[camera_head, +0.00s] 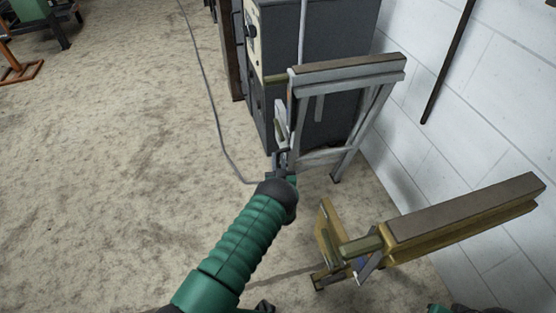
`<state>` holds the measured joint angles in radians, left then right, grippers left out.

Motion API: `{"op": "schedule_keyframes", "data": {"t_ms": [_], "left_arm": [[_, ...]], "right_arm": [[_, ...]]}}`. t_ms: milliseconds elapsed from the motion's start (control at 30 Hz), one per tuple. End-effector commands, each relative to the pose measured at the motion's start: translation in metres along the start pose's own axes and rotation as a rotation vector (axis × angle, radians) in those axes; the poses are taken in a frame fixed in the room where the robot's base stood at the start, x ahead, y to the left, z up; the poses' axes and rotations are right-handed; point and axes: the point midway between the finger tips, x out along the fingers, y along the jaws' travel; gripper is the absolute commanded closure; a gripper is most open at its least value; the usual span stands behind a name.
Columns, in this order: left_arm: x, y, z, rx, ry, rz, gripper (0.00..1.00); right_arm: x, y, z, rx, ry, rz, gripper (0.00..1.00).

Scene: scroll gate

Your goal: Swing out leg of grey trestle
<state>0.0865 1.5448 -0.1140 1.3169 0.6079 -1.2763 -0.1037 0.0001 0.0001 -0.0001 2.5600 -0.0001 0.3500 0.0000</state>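The grey trestle (348,70) stands upright near the white wall, in front of a dark cabinet. It has a brown-topped beam and thin grey legs (372,122). My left arm, green with a black wrist, reaches up from the bottom of the view. My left gripper (281,157) is at the trestle's left-hand leg, low on it. The fingers are small and dark against the leg, so I cannot tell whether they are closed on it or only beside it. My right gripper does not show.
A yellow trestle (460,222) with a brown top stands at the lower right, close to my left forearm. The dark cabinet (335,25) is behind the grey trestle. A cable (212,105) lies on the floor. The floor at left is open.

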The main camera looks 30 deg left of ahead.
Motion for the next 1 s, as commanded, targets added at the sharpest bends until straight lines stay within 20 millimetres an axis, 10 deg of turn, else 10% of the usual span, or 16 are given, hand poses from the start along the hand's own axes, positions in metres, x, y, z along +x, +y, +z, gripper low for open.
{"op": "schedule_keyframes", "data": {"t_ms": [1000], "left_arm": [[-0.0005,-0.0001,0.0009,0.000,-0.001,0.000,1.00]], "right_arm": [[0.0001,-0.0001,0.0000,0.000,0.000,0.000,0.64]]}}
